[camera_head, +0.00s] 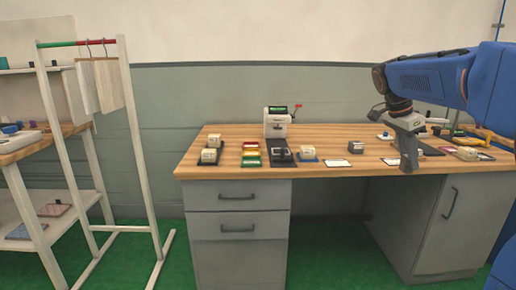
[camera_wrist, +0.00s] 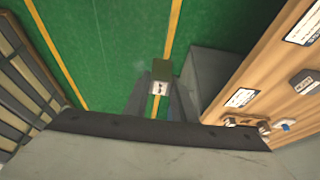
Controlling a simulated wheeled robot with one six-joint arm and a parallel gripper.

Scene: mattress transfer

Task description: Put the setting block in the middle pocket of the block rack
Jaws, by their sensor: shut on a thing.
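My gripper (camera_head: 407,168) hangs at the right part of the wooden desk in the head view, in front of the desk top. In the wrist view its two fingers (camera_wrist: 159,96) are shut on a small block (camera_wrist: 161,71) with an olive top and a pale face with dark marks; it appears to be the setting block. The block is hidden or too small to make out in the head view. A dark rack (camera_head: 219,155) at the desk's left end holds two cream blocks, one behind the other; it looks like the block rack. Its pockets are too small to tell.
Red, yellow and green trays (camera_head: 251,154) lie right of the rack. A white machine (camera_head: 277,122) with a side lever stands beyond them. A cream block (camera_head: 307,152), a white card (camera_head: 340,163) and a grey block (camera_head: 356,147) lie mid-desk. A clothes rail (camera_head: 133,150) stands left.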

